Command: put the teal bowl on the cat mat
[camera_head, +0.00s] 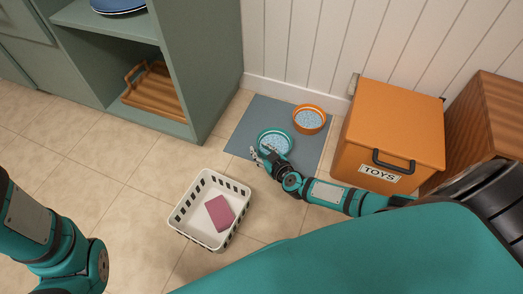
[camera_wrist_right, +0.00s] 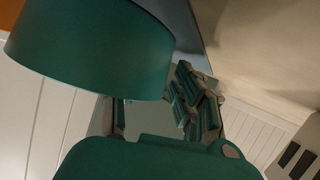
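The teal bowl (camera_head: 274,141) holds a pale blue filling and appears upright at the lower middle of the grey-blue cat mat (camera_head: 252,113); I cannot tell whether it touches the mat. My right gripper (camera_head: 264,155) is at the bowl's near left rim. In the right wrist view the bowl's wall (camera_wrist_right: 90,50) is large at upper left and hides part of one finger. The fingers of the gripper (camera_wrist_right: 155,112) stand apart there, and no firm hold on the bowl shows. My left arm enters at lower left; its gripper is out of view.
An orange bowl (camera_head: 309,119) sits on the mat's right side. An orange TOYS box (camera_head: 394,125) stands right of the mat. A white basket (camera_head: 184,213) holding a pink item (camera_head: 220,213) stands in front. A green cabinet (camera_head: 205,60) is at left. Floor between cabinet and basket is clear.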

